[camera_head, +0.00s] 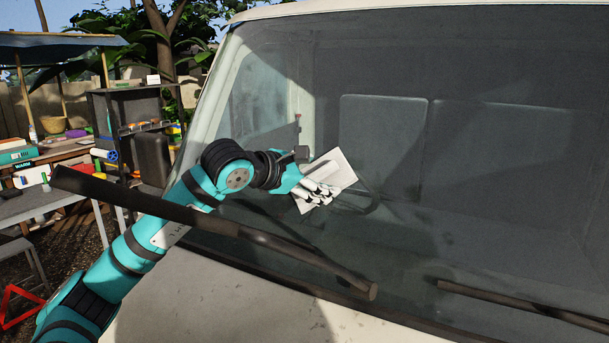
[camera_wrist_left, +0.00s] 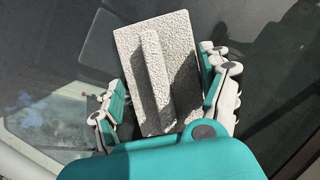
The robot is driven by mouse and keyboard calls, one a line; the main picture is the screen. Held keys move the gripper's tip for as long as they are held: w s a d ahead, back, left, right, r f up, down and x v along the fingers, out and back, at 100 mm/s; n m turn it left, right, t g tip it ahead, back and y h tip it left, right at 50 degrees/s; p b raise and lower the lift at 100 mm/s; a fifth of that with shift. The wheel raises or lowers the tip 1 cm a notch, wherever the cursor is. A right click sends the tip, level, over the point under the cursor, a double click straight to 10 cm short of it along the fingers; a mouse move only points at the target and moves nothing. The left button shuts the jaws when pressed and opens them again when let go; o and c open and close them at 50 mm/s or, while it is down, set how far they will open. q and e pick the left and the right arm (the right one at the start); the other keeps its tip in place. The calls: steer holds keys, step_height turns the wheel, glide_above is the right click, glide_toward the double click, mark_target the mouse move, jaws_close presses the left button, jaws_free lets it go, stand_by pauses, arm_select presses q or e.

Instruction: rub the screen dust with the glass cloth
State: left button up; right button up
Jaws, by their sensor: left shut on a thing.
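My left gripper (camera_head: 318,190) is shut on the glass cloth (camera_head: 338,168), a pale, flat, square piece. In the left wrist view, the left gripper's (camera_wrist_left: 165,95) two fingers stand on either side of the cloth (camera_wrist_left: 130,55), which has a raised ridge along its middle. The cloth is held in front of the truck's windshield (camera_head: 440,140), toward its left side. I cannot tell whether it touches the glass. The glass looks hazy and grey, with dust over much of it. My right gripper does not show.
A wiper (camera_head: 230,228) crosses in front of the lower windshield, near my left arm. Another wiper (camera_head: 520,302) lies at the lower right. A table with boxes (camera_head: 30,175) and a shelf (camera_head: 130,120) stand at the left. The glass right of the cloth is clear of objects.

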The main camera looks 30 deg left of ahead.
arm_select(q)
steer(key=shift+d, duration=0.4)
steer(key=shift+s+d+r, duration=0.1)
steer(key=shift+s+r, duration=0.8)
steer(key=shift+s, duration=0.3)
steer(key=shift+s+r, duration=0.85)
steer(key=shift+s, duration=0.3)
steer(key=shift+s+r, duration=0.45)
steer(key=shift+s, duration=0.2)
steer(key=shift+s+r, duration=0.45)
steer(key=shift+s, duration=0.15)
steer(key=shift+w, duration=0.1)
steer(key=shift+f, duration=0.1)
